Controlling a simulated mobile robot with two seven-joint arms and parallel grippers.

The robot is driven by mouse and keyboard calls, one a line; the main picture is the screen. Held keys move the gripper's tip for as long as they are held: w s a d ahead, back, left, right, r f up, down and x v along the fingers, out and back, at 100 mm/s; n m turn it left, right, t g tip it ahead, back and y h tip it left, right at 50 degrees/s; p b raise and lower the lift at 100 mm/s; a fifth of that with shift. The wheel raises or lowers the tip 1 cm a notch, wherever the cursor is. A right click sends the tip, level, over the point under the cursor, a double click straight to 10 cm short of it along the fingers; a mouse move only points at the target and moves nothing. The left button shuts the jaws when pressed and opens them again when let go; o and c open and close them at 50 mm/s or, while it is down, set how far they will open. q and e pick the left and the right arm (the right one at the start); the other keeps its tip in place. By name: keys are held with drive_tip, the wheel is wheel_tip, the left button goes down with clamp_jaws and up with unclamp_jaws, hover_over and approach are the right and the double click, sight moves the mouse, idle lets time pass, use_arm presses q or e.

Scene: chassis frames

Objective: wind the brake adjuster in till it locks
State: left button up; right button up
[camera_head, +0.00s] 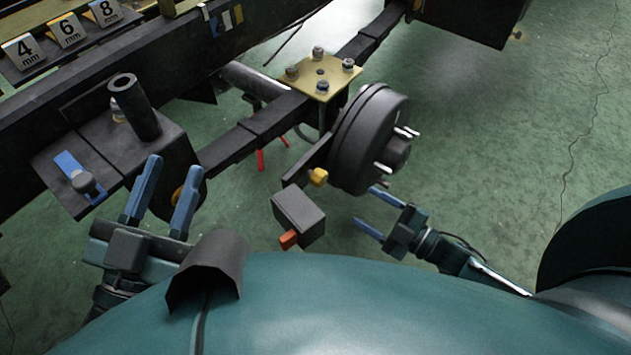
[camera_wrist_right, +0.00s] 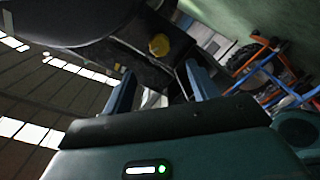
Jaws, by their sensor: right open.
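The black brake drum (camera_head: 368,135) sits at the end of the axle beam. A yellow adjuster knob (camera_head: 319,177) sticks out low beside it, and it also shows in the right wrist view (camera_wrist_right: 159,45). My right gripper (camera_head: 366,206) is open and empty, below and to the right of the knob. In the right wrist view its fingers (camera_wrist_right: 160,72) are spread, with the knob beyond and roughly between them, apart from both. My left gripper (camera_head: 175,165) is open, its fingers apart near the dark bracket at the left.
A dark box with an orange tab (camera_head: 299,217) is between the grippers, below the knob. A brass plate with bolts (camera_head: 318,75) tops the beam. A black tube (camera_head: 134,107) and a blue lever (camera_head: 73,170) are at the left. The green floor (camera_head: 500,150) at the right is open.

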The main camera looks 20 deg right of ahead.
sight(324, 181)
drive_tip(key=b+x, duration=0.3)
drive_tip(key=x, duration=0.8)
drive_tip(key=shift+w+a+b, duration=0.2)
drive_tip(key=shift+w+b, duration=0.05)
drive_tip(key=shift+b, duration=0.1)
drive_tip(key=shift+w+a+r, duration=0.1)
drive_tip(key=shift+w+a, duration=0.2)
drive_tip(key=shift+w, duration=0.05)
use_arm(q)
drive_tip(key=r+m+h, duration=0.3)
drive_tip(key=r+m+t+h, duration=0.1)
drive_tip(key=r+m+h, duration=0.1)
drive_tip(key=shift+a+r, duration=0.15)
drive_tip(key=shift+a, duration=0.1)
use_arm(e)
drive_tip(key=c, duration=1)
use_arm(q)
drive_tip(key=shift+w+r, duration=0.1)
